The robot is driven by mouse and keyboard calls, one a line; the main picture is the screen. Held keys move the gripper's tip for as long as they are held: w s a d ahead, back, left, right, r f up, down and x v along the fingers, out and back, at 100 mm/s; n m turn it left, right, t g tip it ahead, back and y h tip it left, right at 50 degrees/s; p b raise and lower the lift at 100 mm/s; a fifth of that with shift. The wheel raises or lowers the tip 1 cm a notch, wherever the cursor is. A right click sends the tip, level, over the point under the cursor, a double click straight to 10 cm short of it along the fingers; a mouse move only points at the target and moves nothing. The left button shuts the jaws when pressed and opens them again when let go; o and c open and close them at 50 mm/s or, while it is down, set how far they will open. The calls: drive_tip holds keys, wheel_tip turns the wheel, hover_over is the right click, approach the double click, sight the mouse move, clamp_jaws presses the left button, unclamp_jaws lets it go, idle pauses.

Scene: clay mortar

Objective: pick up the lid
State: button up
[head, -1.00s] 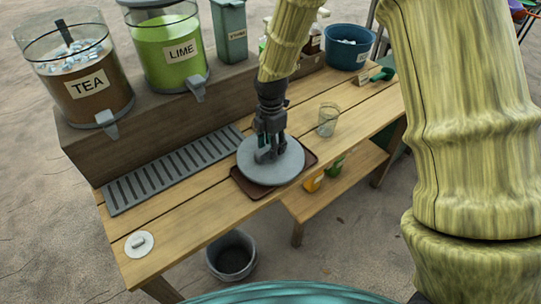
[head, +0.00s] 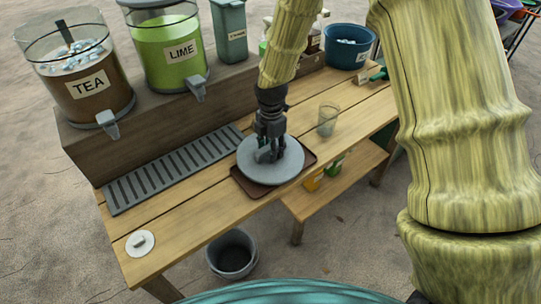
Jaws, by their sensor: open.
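A round grey lid (head: 287,168) lies flat over a dark brown square tray (head: 247,189) near the front edge of the wooden table. A block-like grey part, perhaps its handle, shows at its middle beside my fingers. My gripper (head: 270,154) points down at the middle of this lid. It is open, with its fingers low over or around the handle; I cannot tell whether they touch it. The fingers hide part of the handle. A smaller white round lid (head: 146,247) with a small knob lies at the table's front left corner, apart from my gripper.
A clear glass (head: 328,121) stands right of the tray. A slotted grey drip tray (head: 165,178) lies to the left. TEA (head: 85,92) and LIME (head: 170,55) dispensers stand on a raised wooden ledge behind. A blue tub (head: 347,48) is at the back right. A grey bucket (head: 231,255) stands below.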

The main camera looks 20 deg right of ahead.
idle(0.3)
clamp_jaws()
drive_tip(key=shift+r+b, duration=0.1)
drive_tip(key=shift+b, duration=0.3)
